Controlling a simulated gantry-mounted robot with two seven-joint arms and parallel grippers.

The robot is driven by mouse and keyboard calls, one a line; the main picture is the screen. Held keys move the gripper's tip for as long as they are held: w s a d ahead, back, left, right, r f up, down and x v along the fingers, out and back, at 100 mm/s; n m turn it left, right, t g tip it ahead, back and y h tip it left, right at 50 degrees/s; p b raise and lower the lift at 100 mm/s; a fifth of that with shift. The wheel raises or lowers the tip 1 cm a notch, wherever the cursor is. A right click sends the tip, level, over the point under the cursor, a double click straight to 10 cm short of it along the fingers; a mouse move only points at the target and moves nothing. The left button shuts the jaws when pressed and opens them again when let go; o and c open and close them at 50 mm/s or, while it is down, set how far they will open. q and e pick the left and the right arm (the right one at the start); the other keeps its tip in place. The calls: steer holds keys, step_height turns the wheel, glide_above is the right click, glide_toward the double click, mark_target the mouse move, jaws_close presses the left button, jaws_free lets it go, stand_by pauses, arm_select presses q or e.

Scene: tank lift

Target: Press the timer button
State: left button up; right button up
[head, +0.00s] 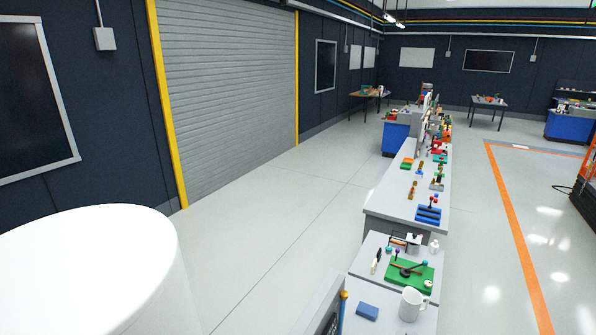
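I cannot pick out a timer or its button in the head view. The near workbench (390,322) at the lower middle carries several small items, among them a small white box (414,241) and a small round pale item (428,284), too small to identify. Neither of my grippers shows in the view.
A white mug (412,304), a blue block (367,311) and a green board (405,277) lie on the near bench. A longer cluttered bench continues behind it. A large white rounded shape (90,265) fills the lower left. Floor beside the shutter (230,90) is clear.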

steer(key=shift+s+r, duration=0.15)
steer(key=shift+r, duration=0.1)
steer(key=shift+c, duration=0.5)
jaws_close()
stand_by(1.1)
